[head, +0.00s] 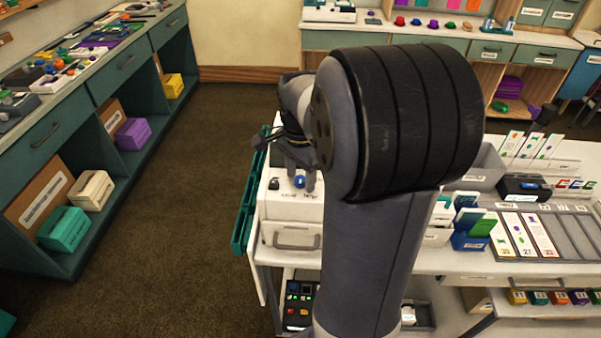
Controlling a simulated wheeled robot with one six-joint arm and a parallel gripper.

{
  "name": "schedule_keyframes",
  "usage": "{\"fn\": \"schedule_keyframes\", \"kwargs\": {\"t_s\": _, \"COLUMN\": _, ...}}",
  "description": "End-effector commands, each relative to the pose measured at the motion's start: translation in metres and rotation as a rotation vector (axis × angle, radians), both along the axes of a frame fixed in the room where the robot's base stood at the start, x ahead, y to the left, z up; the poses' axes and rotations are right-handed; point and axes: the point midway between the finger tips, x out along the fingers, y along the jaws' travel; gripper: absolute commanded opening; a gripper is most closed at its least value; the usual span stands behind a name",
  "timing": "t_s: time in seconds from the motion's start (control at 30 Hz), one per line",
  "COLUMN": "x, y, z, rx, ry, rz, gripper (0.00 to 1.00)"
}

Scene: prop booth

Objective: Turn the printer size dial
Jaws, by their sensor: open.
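The printer (290,211) is a white box at the left end of the white counter, with a handled drawer front below it. On its top are a small blue dial (299,181) and, to the dial's left, a small black control (274,184). Small labels under them are too small to read for certain. My gripper (296,168) is open, its dark fingers just above and behind the dial. I cannot tell whether a finger touches the dial. My arm hides the right part of the printer and much of the counter's middle.
A teal rack (246,200) hangs on the counter's left side. Right of my arm are a blue card holder (470,238), a black device (523,187) and a grey slotted tray (570,235). A lower shelf holds a black button box (299,305). The brown floor at left is clear.

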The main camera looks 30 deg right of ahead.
Motion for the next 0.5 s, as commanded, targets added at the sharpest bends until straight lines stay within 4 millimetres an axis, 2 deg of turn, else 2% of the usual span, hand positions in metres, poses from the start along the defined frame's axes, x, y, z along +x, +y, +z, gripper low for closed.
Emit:
{"fn": "schedule_keyframes", "kwargs": {"t_s": 0.17, "x": 0.0001, "y": 0.0, "z": 0.0, "rx": 0.0, "ry": 0.0, "rz": 0.0, "gripper": 0.49}}
{"fn": "schedule_keyframes", "kwargs": {"t_s": 0.5, "x": 0.0001, "y": -0.0001, "z": 0.0003, "rx": 0.0, "ry": 0.0, "rz": 0.0, "gripper": 0.21}}
